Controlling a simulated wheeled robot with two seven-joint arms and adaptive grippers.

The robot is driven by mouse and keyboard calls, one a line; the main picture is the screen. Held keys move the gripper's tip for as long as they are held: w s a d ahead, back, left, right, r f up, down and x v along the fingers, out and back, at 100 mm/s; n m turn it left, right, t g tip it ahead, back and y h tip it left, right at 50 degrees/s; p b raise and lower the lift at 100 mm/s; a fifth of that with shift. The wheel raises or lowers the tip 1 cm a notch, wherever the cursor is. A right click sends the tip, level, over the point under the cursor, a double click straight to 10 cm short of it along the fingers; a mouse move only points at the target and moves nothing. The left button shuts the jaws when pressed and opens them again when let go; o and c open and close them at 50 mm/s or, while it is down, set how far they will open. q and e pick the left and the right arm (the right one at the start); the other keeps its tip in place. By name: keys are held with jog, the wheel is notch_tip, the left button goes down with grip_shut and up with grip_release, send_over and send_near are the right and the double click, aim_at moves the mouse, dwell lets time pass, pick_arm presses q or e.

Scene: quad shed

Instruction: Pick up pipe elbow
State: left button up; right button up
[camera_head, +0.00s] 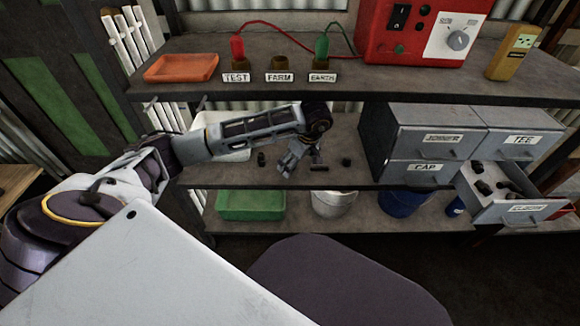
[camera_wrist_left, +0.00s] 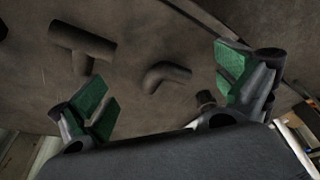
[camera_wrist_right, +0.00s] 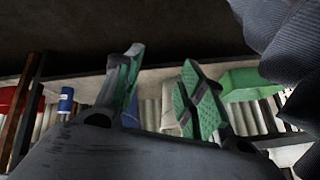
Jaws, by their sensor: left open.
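A dark pipe elbow (camera_wrist_left: 167,75) lies on the shelf surface in the left wrist view, between the spread fingers of my left gripper (camera_wrist_left: 164,94) and apart from both. A dark tee (camera_wrist_left: 82,47) lies to its left. Another small dark fitting (camera_wrist_left: 205,99) shows beside the right-hand finger, partly hidden. In the head view my left gripper (camera_head: 298,160) is open, low over the middle shelf (camera_head: 235,174); I cannot tell which fitting there is the elbow. My right gripper (camera_wrist_right: 161,62) has its fingers apart and empty, away from these fittings.
A grey drawer cabinet (camera_head: 377,150) stands at the right of the shelf, with its lower-right drawer (camera_head: 509,209) pulled out and holding several dark fittings. The upper shelf (camera_head: 300,88) overhangs my left arm. A green tray (camera_head: 250,204) and white bucket (camera_head: 333,203) stand below.

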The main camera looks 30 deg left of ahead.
pick_arm(q)
jog(key=a, duration=0.1)
jog(key=a+b, duration=0.1)
jog(key=a, duration=0.1)
jog(key=shift+w+a+f, duration=0.1)
jog(key=shift+w+a, duration=0.05)
jog(key=shift+w, duration=0.2)
jog(key=shift+x, duration=0.85)
jog(key=shift+w+a+f+b, duration=0.1)
jog(key=shift+a+f+b, duration=0.15)
jog(key=shift+f+b, duration=0.25)
jog(key=shift+f, duration=0.1)
pick_arm(e)
jog(key=f, duration=0.3)
jog(key=shift+s+a+t, duration=0.2)
jog(key=shift+t, duration=0.1)
jog(key=shift+w, duration=0.2)
pick_arm(q)
jog(key=c, duration=0.9)
pick_arm(e)
jog(key=shift+w+a+r, duration=0.1)
jog(key=shift+w+r, duration=0.05)
